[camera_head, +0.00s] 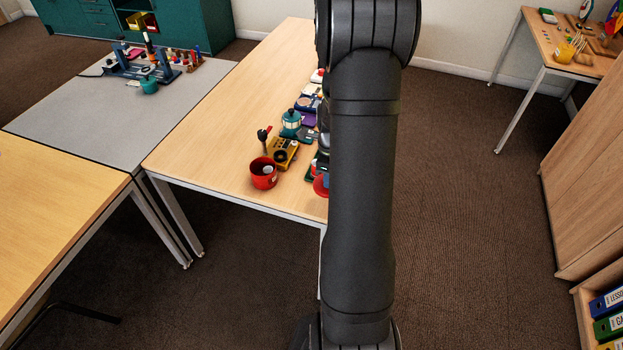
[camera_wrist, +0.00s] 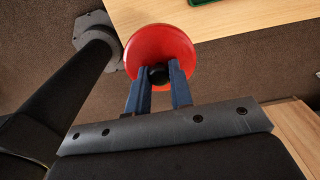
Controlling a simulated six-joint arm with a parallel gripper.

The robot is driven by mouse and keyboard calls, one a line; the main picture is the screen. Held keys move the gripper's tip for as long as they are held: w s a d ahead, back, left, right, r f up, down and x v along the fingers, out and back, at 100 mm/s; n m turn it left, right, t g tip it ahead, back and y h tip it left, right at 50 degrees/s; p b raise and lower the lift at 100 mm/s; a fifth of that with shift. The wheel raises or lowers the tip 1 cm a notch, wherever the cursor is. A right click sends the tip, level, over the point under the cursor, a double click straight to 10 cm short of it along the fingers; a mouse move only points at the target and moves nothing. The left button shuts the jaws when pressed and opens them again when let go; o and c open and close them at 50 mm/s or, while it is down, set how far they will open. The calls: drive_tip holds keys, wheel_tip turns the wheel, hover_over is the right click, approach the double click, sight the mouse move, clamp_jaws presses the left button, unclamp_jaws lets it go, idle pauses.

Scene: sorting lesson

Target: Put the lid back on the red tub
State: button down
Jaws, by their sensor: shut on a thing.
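The red tub (camera_head: 264,181) stands open near the front edge of the wooden table, with something pale inside it. The red lid (camera_wrist: 172,42), a round disc with a dark knob, is in the wrist view. My gripper (camera_wrist: 159,74) is shut on the knob. A red edge of the lid (camera_head: 319,187) also shows in the head view, right of the tub and apart from it. My arm hides most of the lid and the gripper there.
A yellow-and-black device (camera_head: 284,151) stands just behind the tub, with a dark-headed upright tool (camera_head: 263,137) beside it. A teal lantern-like thing (camera_head: 291,122) and several small items stand farther back. The table's left part is clear.

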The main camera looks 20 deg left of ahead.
drive_tip(key=d+r, duration=0.2)
drive_tip(key=d, duration=0.1)
drive_tip(key=w+a+r+n, duration=0.1)
drive_tip(key=a+r+n, duration=0.15)
drive_tip(key=a, duration=0.95)
drive_tip(key=a+r+n, duration=0.1)
drive_tip(key=a+n, duration=0.3)
drive_tip(key=a, duration=0.9)
wheel_tip(320, 180, down, 6)
drive_tip(key=shift+w+d+f, duration=0.15)
drive_tip(key=shift+w, duration=0.05)
drive_tip(key=shift+f+m, duration=0.15)
drive_tip(key=shift+m, duration=0.1)
idle(0.5)
drive_tip(key=c, duration=0.7)
unclamp_jaws()
